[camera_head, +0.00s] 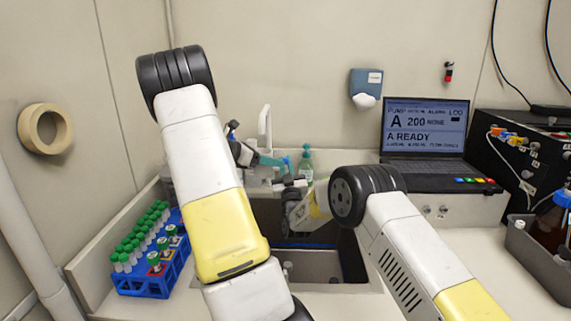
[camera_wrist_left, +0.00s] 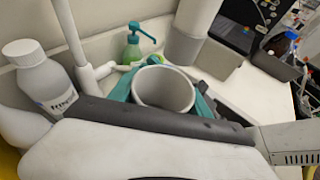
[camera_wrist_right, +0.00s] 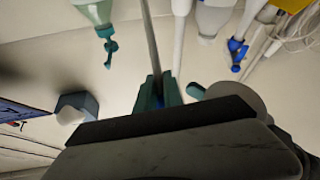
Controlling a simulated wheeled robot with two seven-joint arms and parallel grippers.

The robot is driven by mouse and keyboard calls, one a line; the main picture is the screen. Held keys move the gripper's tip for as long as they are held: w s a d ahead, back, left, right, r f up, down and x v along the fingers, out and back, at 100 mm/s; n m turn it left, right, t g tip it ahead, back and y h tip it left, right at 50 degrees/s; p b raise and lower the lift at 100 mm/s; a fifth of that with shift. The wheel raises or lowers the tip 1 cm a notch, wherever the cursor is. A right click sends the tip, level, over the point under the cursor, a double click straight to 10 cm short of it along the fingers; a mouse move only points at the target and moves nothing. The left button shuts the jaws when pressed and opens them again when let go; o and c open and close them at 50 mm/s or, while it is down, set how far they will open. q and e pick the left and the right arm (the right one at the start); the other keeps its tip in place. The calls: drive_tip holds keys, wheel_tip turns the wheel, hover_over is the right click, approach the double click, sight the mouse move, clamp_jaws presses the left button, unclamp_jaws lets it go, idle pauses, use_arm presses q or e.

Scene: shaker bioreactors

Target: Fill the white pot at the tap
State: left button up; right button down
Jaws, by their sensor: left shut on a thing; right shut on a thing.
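The white pot (camera_wrist_left: 165,88) sits upright between the teal fingers of my left gripper (camera_wrist_left: 165,98), which is shut on it. Its open mouth and pale inside show in the left wrist view; no water is visible. A round white part, seemingly the pot, shows in the right wrist view (camera_wrist_right: 240,95). The white tap (camera_head: 265,128) stands behind the sink, and its post shows left of the pot in the left wrist view (camera_wrist_left: 76,45). My right gripper (camera_wrist_right: 160,92) is shut beside the tap, seemingly on its lever; the grasp is partly hidden. Both grippers are small and overlapped in the head view.
The dark sink basin (camera_head: 318,265) lies below my arms. A soap bottle (camera_head: 306,165) stands by the tap, and a white bottle (camera_wrist_left: 40,78) stands left of it. A blue rack (camera_head: 150,275) of green-capped tubes is at left. A laptop (camera_head: 427,135) is at right.

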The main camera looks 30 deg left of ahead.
drive_tip(key=shift+s+d+f+n+t+y, duration=0.1)
drive_tip(key=shift+s+f+n+t+y, duration=0.25)
drive_tip(key=shift+s+f+y, duration=0.3)
drive_tip(key=c, duration=1.5)
unclamp_jaws()
drive_tip(key=shift+d+f, duration=0.1)
drive_tip(key=shift+f, duration=0.05)
drive_tip(key=shift+d+f, duration=0.1)
drive_tip(key=v, duration=0.7)
drive_tip(key=shift+s, duration=0.15)
